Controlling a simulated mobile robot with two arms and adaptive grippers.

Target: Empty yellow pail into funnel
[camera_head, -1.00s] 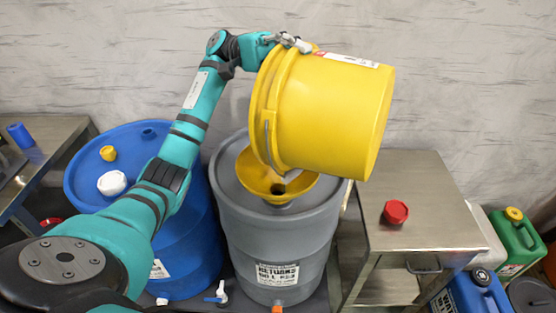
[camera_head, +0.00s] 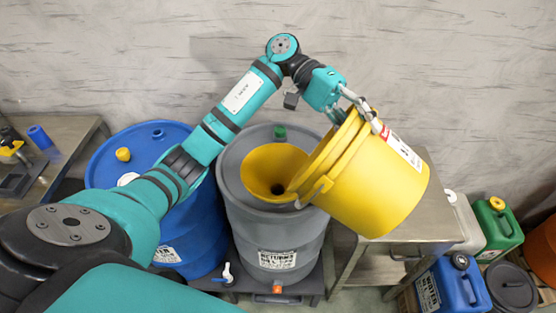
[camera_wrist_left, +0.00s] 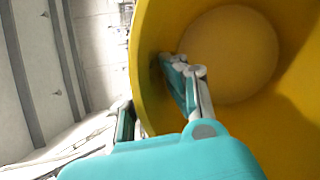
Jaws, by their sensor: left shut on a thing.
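The yellow pail (camera_head: 385,185) is tilted in the head view, its mouth facing up and left and its base low on the right. Its lower rim overlaps the right edge of the yellow funnel (camera_head: 262,160) in the picture; I cannot tell whether they touch. The funnel sits on the grey drum (camera_head: 272,225), and its bowl looks empty. My left gripper (camera_head: 358,106) is shut on the pail's upper rim. In the left wrist view the pail's inside (camera_wrist_left: 230,55) shows bare yellow, with a finger (camera_wrist_left: 188,85) along its wall. My right gripper is out of view.
A blue drum (camera_head: 190,225) stands left of the grey one. A metal table (camera_head: 425,215) is right, partly under the pail in the picture. Green (camera_head: 495,228) and blue jerrycans (camera_head: 455,285) stand beyond it. A metal bench (camera_head: 60,150) is at far left.

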